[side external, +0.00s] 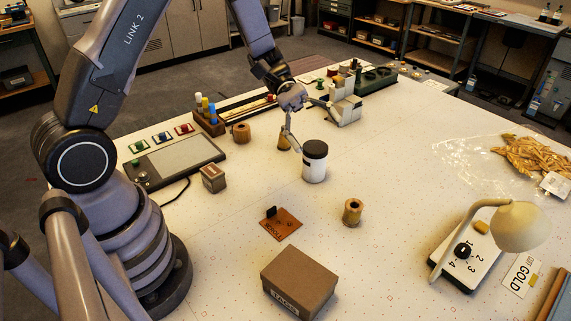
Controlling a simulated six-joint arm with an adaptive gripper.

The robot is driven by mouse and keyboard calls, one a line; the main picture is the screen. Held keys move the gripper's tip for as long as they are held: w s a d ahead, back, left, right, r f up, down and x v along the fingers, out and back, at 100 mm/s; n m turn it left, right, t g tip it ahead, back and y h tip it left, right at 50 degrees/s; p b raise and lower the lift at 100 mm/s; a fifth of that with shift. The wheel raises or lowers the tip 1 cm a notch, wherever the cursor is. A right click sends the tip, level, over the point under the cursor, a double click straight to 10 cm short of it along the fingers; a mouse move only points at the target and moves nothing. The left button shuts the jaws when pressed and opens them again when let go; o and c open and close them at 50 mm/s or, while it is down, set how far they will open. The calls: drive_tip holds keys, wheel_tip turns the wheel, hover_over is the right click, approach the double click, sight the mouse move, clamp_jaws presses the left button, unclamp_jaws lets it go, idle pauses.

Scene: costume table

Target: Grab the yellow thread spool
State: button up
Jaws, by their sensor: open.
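Several spool-like pieces stand on the white table. A yellowish-tan one (283,142) is at the table's middle, partly hidden behind a finger of my gripper (318,136). A brown one (241,133) stands further left, and a tan-brown one (352,212) stands nearer the camera. In this warm light I cannot tell for certain which has yellow thread. My gripper is open and empty, its fingers spread wide above the table. One finger points down beside the yellowish-tan spool; I cannot tell whether they touch.
A white jar with a black lid (315,162) stands close to my gripper. A brown box (299,281), a small box (213,179) and an orange-brown card (281,223) lie nearer the camera. A lamp (522,226) is at right.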

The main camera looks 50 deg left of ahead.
drive_tip(key=w+a+f+n+t+h, duration=0.1)
drive_tip(key=w+f+n+t+h, duration=0.1)
drive_tip(key=w+f+n+t, duration=0.3)
drive_tip(key=w+f+n+t+h, duration=0.1)
drive_tip(key=f+n, duration=0.2)
drive_tip(key=f, duration=0.5)
drive_tip(key=n+t+y, duration=0.2)
drive_tip(key=n+t, duration=0.4)
approach(352, 207)
drive_tip(key=d, duration=0.2)
drive_tip(key=shift+w+d+r, duration=0.3)
drive_tip(key=shift+d+r, duration=0.1)
drive_tip(key=x, duration=0.7)
drive_tip(key=shift+w+d, duration=0.15)
drive_tip(key=shift+d, duration=0.05)
drive_tip(key=c, duration=1.3)
drive_tip(key=shift+o, duration=0.2)
drive_tip(key=shift+r, duration=0.15)
